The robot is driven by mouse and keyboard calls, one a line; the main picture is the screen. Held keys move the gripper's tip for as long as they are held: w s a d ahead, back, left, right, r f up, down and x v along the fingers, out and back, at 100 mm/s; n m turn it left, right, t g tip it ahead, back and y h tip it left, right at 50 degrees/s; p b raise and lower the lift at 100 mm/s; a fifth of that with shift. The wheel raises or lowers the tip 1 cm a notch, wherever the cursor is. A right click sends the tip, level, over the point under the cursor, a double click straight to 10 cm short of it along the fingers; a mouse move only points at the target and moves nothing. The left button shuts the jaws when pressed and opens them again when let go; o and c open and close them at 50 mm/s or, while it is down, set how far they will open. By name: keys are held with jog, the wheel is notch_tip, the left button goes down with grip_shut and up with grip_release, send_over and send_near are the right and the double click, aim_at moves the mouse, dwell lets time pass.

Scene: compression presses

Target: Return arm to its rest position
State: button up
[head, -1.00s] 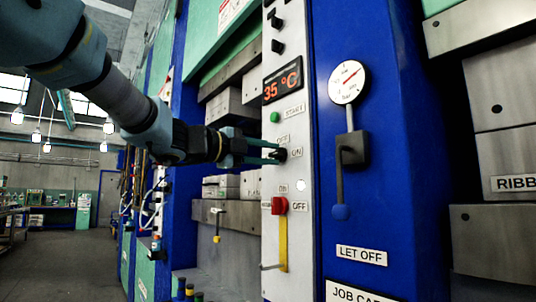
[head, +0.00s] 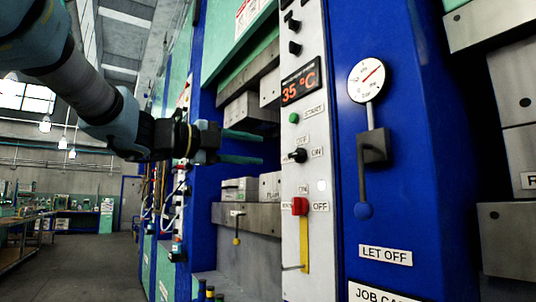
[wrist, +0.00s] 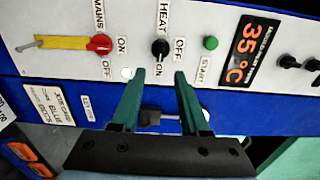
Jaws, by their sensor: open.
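My gripper (head: 262,148) is open and empty, its two green fingers pointing right toward the white control panel (head: 297,230). In the head view a gap shows between the fingertips and the black HEAT knob (head: 298,155). In the wrist view my gripper (wrist: 158,76) has its fingers spread, with the black HEAT knob (wrist: 160,48) just beyond and between the tips. The knob is apart from both fingers. My arm reaches in from the upper left of the head view.
The panel also carries a red MAINS switch (head: 299,206), a green START button (head: 294,118) and a 35 °C display (head: 300,86). A LET OFF lever (head: 364,180) and a gauge (head: 367,80) are on the blue column to the right. The aisle at left is open floor.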

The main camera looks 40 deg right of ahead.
jog(key=shift+a, duration=0.5)
jog(key=w+a+f+n+t+y, duration=0.3)
jog(key=w+a+f+n+t, duration=0.25)
jog(key=w+f+n, duration=0.35)
jog(key=w+a+f+n+t+y, duration=0.4)
jog(key=w+n+t, duration=0.3)
jog(key=w, duration=0.4)
jog(key=w+a+f+n+y, duration=0.35)
jog(key=a+f+n, duration=0.25)
jog(key=a+f, duration=0.3)
jog(key=s+a+f+n+g+y, duration=0.35)
jog(key=a+f+n+y, duration=0.3)
jog(key=a+f, duration=0.6)
jog(key=s+a+f+n+g, duration=0.3)
jog(key=s+f, duration=0.4)
jog(key=s, duration=0.1)
jog(key=s+a+f+n+g, duration=0.3)
jog(key=s+f+n, duration=0.1)
jog(key=s+f, duration=0.3)
notch_tip(320, 180, up, 14)
jog(key=p, duration=1.3)
jog(key=shift+s+y+p, duration=0.4)
jog(key=shift+s, duration=0.05)
